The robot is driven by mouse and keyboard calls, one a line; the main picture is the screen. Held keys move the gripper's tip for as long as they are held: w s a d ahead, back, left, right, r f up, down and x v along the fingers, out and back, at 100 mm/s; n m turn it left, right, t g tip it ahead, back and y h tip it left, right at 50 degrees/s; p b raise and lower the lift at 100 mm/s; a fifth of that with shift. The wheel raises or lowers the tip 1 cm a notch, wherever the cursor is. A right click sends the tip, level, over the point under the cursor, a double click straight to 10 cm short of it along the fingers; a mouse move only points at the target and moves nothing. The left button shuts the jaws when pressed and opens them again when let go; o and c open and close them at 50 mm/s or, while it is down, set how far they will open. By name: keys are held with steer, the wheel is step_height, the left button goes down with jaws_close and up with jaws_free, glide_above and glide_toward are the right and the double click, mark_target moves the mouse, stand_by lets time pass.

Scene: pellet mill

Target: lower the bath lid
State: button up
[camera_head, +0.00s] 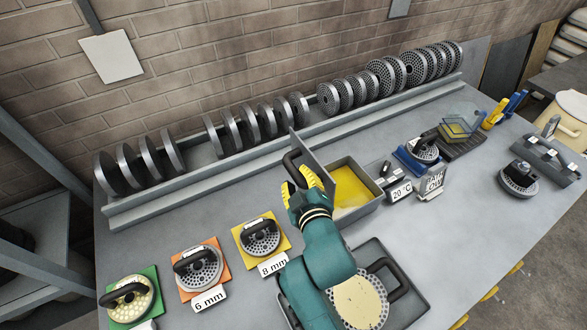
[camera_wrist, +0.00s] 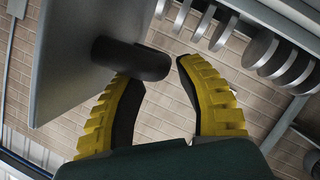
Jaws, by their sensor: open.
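The oil bath (camera_head: 374,200) is a grey box holding yellow liquid, near the middle of the bench. Its grey lid (camera_head: 312,153) stands raised at the bath's left side, with a black handle (camera_head: 291,160) on its outer face. My gripper (camera_head: 302,180) is open and empty beside the handle. In the wrist view, the lid (camera_wrist: 85,55) fills the upper left and the handle (camera_wrist: 132,58) sticks out from it. The handle lies at the tips of my yellow fingers (camera_wrist: 155,78), overlapping the left fingertip. I cannot tell whether they touch.
A rack (camera_head: 290,140) of round dies runs along the brick wall behind. Dies lie on green, orange (camera_head: 205,266) and yellow (camera_head: 262,237) mats at the left front. A grey tray (camera_head: 415,307) with a pale disc is below my arm. A 20 °C sign (camera_head: 401,190) stands right of the bath.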

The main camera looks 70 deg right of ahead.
mark_target(294, 173)
steer(key=x, duration=0.3)
steer(key=shift+w+d+f, duration=0.1)
steer(key=shift+w+d, duration=0.1)
steer(key=shift+d, duration=0.05)
jaws_close()
